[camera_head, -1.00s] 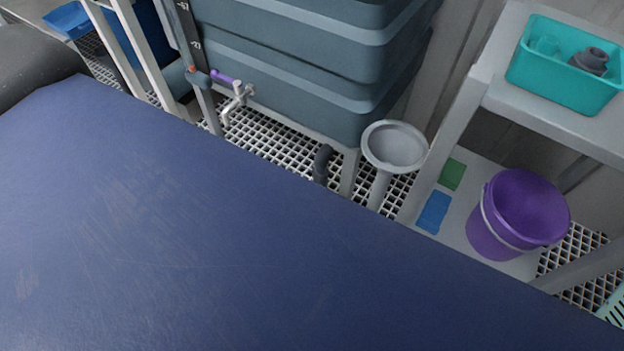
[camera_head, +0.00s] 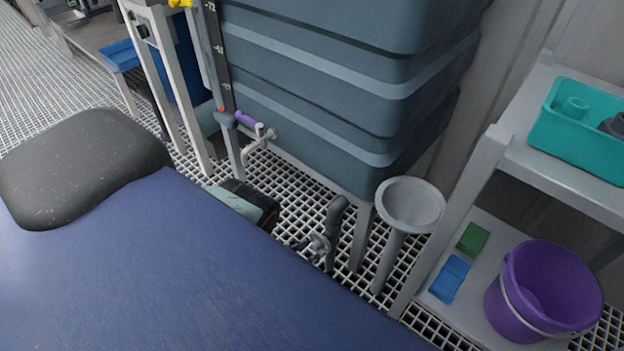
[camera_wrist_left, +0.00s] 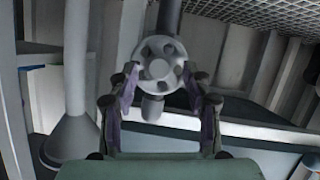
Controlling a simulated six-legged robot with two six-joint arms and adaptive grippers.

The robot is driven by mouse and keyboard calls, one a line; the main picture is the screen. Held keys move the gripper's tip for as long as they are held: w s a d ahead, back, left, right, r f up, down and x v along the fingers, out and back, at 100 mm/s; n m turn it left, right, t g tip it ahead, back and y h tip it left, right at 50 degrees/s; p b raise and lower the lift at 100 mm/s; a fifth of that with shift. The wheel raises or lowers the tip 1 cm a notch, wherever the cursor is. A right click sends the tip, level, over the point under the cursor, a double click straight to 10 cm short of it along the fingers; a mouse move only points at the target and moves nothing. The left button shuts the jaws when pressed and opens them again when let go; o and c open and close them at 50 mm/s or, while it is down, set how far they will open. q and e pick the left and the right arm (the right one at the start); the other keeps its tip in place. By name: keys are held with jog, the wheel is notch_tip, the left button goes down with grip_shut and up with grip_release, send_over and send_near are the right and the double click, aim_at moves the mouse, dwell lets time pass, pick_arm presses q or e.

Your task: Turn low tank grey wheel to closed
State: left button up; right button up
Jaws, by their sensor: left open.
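The low tank grey wheel (camera_head: 320,243) is at the foot of a dark bent pipe (camera_head: 336,212) below the tank (camera_head: 330,80). In the left wrist view the wheel (camera_wrist_left: 160,64) is a round grey handwheel with holes, seen face-on. My left gripper (camera_wrist_left: 160,82) is open there, with one finger on each side of the wheel's rim. I cannot tell whether the fingers touch it. In the head view my left gripper (camera_head: 304,243) is small and partly hidden by the blue surface in front.
A grey funnel on a pipe (camera_head: 410,204) stands just right of the wheel. A white tap with a purple lever (camera_head: 256,128) is on the tank to the left. A shelf (camera_head: 490,150) at right holds a teal bin (camera_head: 575,140) and a purple bucket (camera_head: 545,290).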

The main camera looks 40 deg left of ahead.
pick_arm(q)
jog(key=shift+w+d+f, duration=0.1)
jog(key=shift+w+f, duration=0.1)
jog(key=shift+w, duration=0.4)
grip_shut()
